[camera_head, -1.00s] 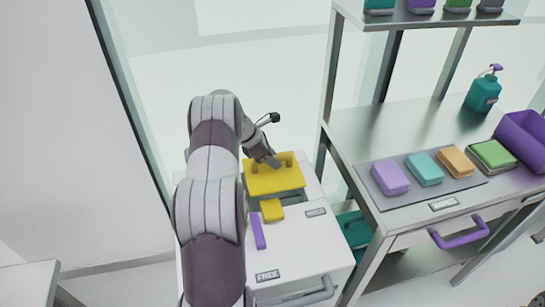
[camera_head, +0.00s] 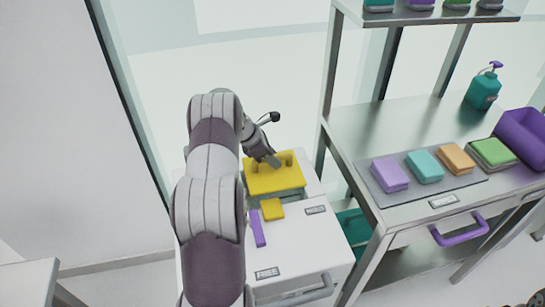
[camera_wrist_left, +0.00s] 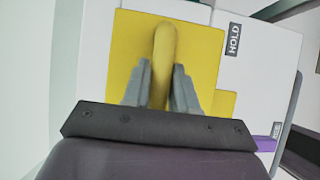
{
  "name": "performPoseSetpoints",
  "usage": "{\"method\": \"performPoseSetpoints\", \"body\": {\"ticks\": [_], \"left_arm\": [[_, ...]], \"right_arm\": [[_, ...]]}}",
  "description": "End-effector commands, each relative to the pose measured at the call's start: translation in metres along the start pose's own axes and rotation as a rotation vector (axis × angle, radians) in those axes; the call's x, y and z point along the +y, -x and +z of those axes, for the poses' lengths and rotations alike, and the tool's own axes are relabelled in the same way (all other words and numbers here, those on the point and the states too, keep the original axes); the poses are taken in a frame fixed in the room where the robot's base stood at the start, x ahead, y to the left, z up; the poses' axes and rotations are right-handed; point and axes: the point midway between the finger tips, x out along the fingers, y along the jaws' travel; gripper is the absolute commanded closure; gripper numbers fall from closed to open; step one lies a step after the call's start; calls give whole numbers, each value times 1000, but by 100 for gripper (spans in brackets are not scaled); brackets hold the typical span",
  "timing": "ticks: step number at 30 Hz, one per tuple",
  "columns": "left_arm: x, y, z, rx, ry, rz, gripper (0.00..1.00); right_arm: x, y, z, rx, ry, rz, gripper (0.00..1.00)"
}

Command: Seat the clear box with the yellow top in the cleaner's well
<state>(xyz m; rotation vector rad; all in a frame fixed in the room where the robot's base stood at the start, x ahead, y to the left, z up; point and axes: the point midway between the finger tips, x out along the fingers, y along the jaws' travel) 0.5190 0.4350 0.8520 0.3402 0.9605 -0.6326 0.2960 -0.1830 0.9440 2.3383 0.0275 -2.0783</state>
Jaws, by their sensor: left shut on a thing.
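The box's yellow top (camera_head: 272,182) sits over the rear of the white cleaner (camera_head: 310,240). In the left wrist view, the fingers (camera_wrist_left: 162,88) stand on both sides of the handle, with the flat yellow top (camera_wrist_left: 205,60) below. The well is almost wholly covered by the top, so I cannot tell whether the box is fully down. My right gripper is not in view.
A small yellow block (camera_head: 272,208) and a purple strip (camera_head: 257,229) are on the cleaner in front of the top. At right, a metal bench (camera_head: 375,130) holds coloured sponges, a purple bin (camera_head: 522,138) and a teal bottle (camera_head: 483,90). A bench post stands close to the cleaner.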

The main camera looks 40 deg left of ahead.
Motion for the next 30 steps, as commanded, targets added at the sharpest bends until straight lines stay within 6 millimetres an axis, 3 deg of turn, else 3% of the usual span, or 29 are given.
{"method": "performPoseSetpoints", "body": {"ticks": [14,15,17,26,30], "left_arm": [[0,0,0,-1,-1,2,100],[0,0,0,-1,-1,2,63],[0,0,0,-1,-1,2,44],[0,0,-1,0,0,0,43],[1,21,-1,0,-2,4,43]], "right_arm": [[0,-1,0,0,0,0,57],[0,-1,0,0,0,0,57],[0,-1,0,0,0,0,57],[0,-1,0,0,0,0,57],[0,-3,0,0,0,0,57]]}}
